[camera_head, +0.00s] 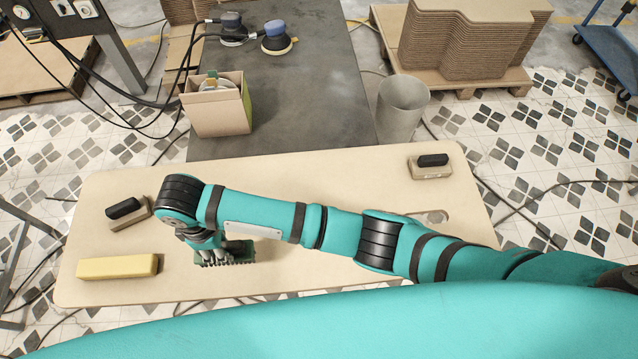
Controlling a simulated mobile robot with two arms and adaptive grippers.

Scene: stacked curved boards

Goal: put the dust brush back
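A dark green brush-like piece with a toothed lower edge (226,260), which looks like the dust brush, is at the left front of the light wooden board (310,180). My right arm reaches in from the right across the board. My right gripper (228,249) points down at the green piece, with its grey fingers right at it. The wrist hides part of the fingers, so I cannot tell whether they are closed on it or whether it is lifted. My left gripper is not in view.
A yellow block (117,267) and a black-handled block (127,212) lie at the left. Another black-handled block (431,167) lies at the right back. Behind stand a cardboard box (214,112), a grey bin (402,108) and two sanders (277,38). The board's back middle is clear.

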